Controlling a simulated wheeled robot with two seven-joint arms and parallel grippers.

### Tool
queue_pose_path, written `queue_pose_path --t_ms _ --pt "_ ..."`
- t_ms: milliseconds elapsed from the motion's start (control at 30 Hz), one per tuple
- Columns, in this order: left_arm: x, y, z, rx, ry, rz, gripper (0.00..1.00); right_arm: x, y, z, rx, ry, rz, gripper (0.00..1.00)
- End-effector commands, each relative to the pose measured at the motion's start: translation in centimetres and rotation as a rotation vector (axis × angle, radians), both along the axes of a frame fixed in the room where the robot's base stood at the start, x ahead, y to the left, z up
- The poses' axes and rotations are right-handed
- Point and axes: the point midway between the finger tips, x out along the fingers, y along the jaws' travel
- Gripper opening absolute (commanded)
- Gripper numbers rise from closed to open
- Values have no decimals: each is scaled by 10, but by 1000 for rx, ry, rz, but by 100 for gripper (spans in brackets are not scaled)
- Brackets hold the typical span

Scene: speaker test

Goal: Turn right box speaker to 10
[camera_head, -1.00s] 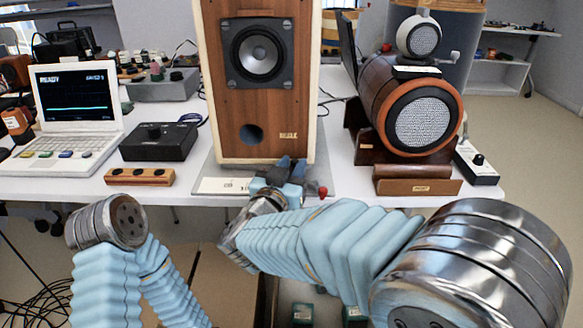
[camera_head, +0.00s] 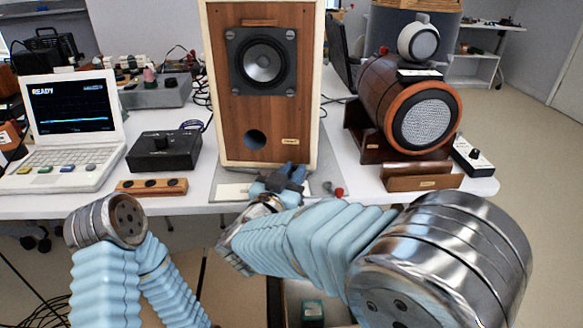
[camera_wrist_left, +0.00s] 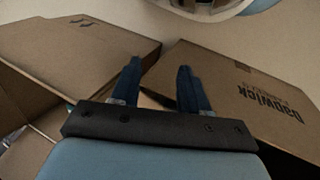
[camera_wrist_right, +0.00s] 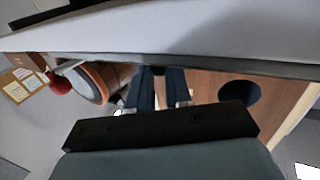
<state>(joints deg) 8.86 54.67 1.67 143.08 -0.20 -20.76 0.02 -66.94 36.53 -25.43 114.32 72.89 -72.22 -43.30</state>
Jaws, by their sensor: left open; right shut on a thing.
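The wooden box speaker (camera_head: 225,120) stands upright at the middle of the table on a grey base, with a woofer above and a round port below. My right gripper (camera_head: 291,172) is low in front of the speaker's lower right part. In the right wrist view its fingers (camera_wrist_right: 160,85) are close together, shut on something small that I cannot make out. The port (camera_wrist_right: 240,92) shows beside them. My left gripper (camera_wrist_left: 158,85) is open and empty.
A barrel speaker (camera_head: 425,120) and a small knob box (camera_head: 474,157) stand at the right. A black knob box (camera_head: 163,150), a wooden strip (camera_head: 152,187) and a laptop-like screen (camera_head: 70,105) stand at the left. Cardboard boxes (camera_wrist_left: 245,95) lie near my left gripper.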

Motion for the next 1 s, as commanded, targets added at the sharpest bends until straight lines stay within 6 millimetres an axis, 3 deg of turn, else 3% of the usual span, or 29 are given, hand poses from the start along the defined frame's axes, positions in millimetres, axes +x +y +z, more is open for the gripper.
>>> queue_pose_path --t_ms 33,333,367,533,833,1000 --pt "0 0 8 -1 0 -1 45 0 2 4 -2 0 -11 0" --pt "0 -1 6 -2 0 -3 45 0 1 1 -1 -1 -28 0" --pt "0 -1 6 -2 0 -3 45 0 1 1 0 -1 -28 21" --pt "0 -1 6 -1 0 -2 45 0 1 0 -1 -1 -27 45" --pt "0 -1 6 -1 0 -2 45 -2 2 0 -1 0 -26 45" --pt "0 -1 3 -1 0 -2 45 -22 11 0 0 0 -23 45"
